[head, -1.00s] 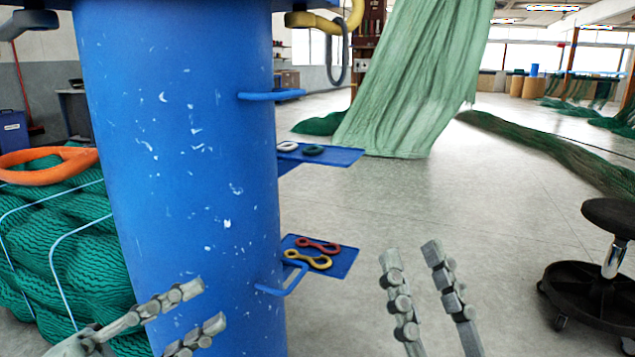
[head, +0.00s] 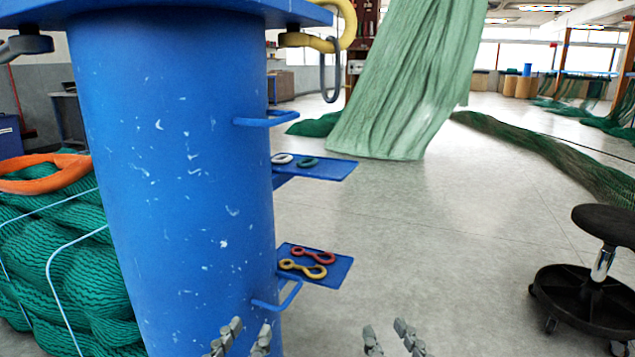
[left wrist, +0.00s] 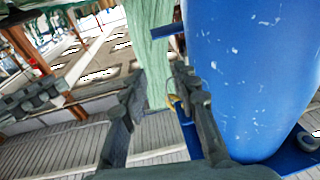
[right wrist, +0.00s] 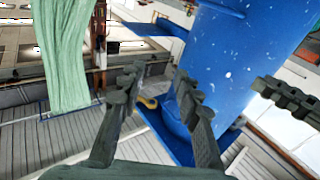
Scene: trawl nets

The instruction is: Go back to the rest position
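My left gripper (head: 240,340) shows at the bottom of the head view, in front of the foot of the blue column. In the left wrist view its fingers (left wrist: 155,95) stand apart with nothing between them. My right gripper (head: 388,338) is at the bottom of the head view, right of the column, over bare floor. In the right wrist view its fingers (right wrist: 155,88) are apart and empty. Only the fingertips of both show in the head view.
The blue column (head: 175,190) carries an upper shelf (head: 330,168) and a lower shelf (head: 340,270) with red (head: 315,256) and yellow (head: 303,270) links. A stool (head: 598,260) stands right. Green nets (head: 60,250) lie left. Middle floor is clear.

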